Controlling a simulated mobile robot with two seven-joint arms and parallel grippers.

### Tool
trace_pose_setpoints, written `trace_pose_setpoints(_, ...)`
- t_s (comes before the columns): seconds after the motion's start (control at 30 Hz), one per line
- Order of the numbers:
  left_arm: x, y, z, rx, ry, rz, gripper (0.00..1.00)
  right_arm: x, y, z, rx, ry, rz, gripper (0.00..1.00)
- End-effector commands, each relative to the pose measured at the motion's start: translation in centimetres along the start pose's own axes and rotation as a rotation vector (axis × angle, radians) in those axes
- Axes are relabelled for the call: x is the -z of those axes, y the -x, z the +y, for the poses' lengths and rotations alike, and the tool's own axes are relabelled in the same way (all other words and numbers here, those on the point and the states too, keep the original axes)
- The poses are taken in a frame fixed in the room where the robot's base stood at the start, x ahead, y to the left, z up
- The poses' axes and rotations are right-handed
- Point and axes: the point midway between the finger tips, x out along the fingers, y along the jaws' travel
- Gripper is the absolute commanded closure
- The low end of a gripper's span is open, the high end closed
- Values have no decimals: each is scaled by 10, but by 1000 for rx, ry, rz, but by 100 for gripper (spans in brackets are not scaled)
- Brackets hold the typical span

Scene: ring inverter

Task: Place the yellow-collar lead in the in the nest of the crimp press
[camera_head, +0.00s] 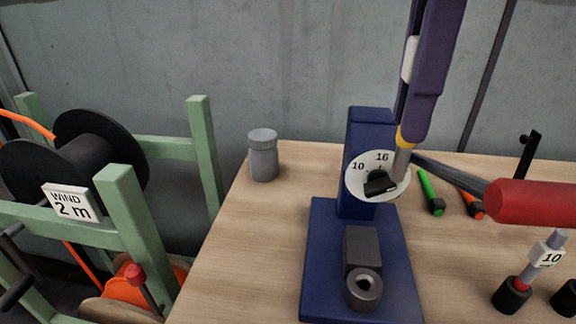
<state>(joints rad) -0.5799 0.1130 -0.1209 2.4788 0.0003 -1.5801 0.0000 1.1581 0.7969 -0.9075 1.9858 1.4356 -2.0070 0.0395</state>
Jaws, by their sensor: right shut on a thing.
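The blue crimp press (330,245) stands on the wooden table. Its nest (363,290), a grey ring with a hole, is at the front of its base and looks empty. A white dial (357,186) marked 10 and 16 is on the press front. My right gripper (380,185) reaches down from the upper right, shut on the dark knob (376,173) at the dial's middle, which it partly hides. I cannot make out a yellow-collar lead. A lead with a red collar and a 10 label (545,256) stands at the right. My left gripper is out of view.
The press lever has a red handle (535,202) reaching right. Green (431,192) and orange (470,204) tools lie behind it. A grey jar (263,156) stands at the back left. A green reel frame (205,155) stands beyond the table's left edge. The table's left front is clear.

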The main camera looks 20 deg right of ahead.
Motion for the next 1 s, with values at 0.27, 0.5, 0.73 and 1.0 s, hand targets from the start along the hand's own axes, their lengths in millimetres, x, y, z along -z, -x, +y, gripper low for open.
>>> trace_pose_setpoints(0.27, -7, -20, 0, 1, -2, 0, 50, -1, -86, -1, 5, -1, -5, 100)
trace_pose_setpoints(0.5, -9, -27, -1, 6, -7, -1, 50, 0, -132, -1, 2, -1, -2, 100)
trace_pose_setpoints(0.73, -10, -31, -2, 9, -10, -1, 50, 0, -150, -1, 2, -2, -2, 100)
trace_pose_setpoints(1.0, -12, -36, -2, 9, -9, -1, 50, 0, -181, -1, 0, 0, -1, 100)
